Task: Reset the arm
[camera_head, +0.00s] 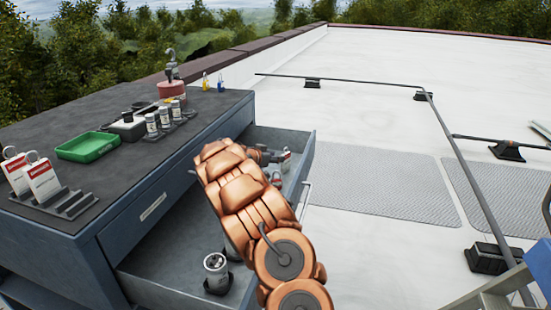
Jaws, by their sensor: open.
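My copper-coloured arm (245,195) reaches from the lower middle over the open drawer (150,275) of the grey cabinet. My gripper (283,157) is partly hidden behind the arm at the drawer's far right part, close to small white items (277,179) there. Its jaws are open, and I see nothing held in it. Whether it touches those items I cannot tell. A silver-white canister (215,270) stands upright on a dark base in the near part of the drawer.
Dark pipes (455,150) and grey mats (370,185) lie on the pale roof at right. A ladder-like frame (500,290) is lower right.

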